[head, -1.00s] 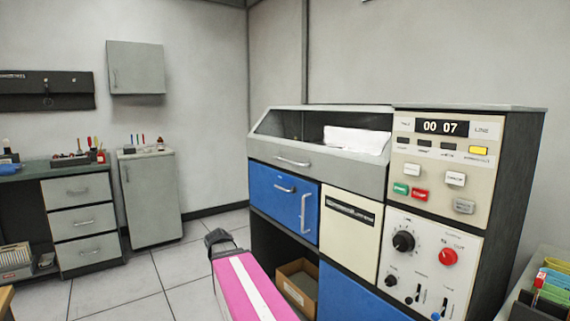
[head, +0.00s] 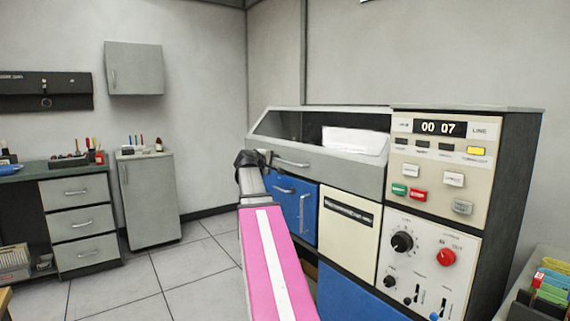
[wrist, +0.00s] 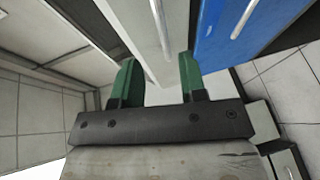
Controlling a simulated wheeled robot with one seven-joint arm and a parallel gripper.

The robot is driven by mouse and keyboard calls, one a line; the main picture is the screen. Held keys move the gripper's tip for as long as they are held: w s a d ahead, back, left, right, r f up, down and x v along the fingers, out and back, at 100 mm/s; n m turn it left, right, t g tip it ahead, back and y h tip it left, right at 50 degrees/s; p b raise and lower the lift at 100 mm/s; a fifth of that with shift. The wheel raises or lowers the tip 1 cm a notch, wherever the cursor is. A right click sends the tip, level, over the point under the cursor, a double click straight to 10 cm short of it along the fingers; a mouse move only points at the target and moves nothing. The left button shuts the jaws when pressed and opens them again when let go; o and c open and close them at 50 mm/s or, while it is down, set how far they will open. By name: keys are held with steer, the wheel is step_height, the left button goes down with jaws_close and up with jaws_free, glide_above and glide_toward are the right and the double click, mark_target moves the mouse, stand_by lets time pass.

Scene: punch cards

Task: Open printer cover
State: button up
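The printer cover (head: 350,170) is a grey, clear-windowed lid on top of the printer, and it looks shut. Its bar handle (head: 291,163) is on the grey front band; in the wrist view a bar handle (wrist: 161,28) on a pale panel lies ahead, between the lines of the fingers. My gripper (head: 254,158) is at the left end of the cover's front, close to the handle. In the wrist view its two green fingers (wrist: 158,65) stand apart with nothing gripped. Whether the fingertips touch the panel, I cannot tell.
Below the cover is a blue drawer front (head: 290,203) with handles. A control panel (head: 440,170) with buttons and knobs stands to the right. A cabinet (head: 150,200) and a desk with drawers (head: 77,222) stand at left. The tiled floor (head: 190,275) between is clear.

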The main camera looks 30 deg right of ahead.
mark_target(285, 162)
steer(key=x, duration=1)
jaws_close()
